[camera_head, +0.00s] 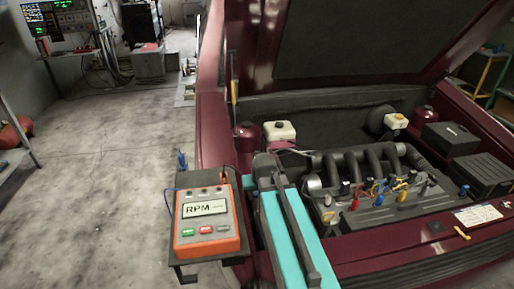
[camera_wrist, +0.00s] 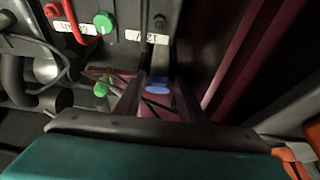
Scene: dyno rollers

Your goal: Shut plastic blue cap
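In the wrist view, a small blue cap (camera_wrist: 158,86) sits low beyond my gripper, in the gap between its two dark fingers. My gripper (camera_wrist: 158,92) has its fingers apart, one on each side of the cap as seen from the wrist. I cannot tell whether they touch it. In the head view, my teal arm reaches into the left side of the car's engine bay, with my gripper (camera_head: 267,160) at its far end. The arm and gripper probably hide the cap there; I cannot make it out.
A dark red car (camera_head: 212,95) stands with its hood up. An orange RPM meter (camera_head: 208,222) stands left of my arm. The engine (camera_head: 365,170) with coloured clips is at right. In the wrist view, green knobs (camera_wrist: 103,22) and a dark box are near my gripper.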

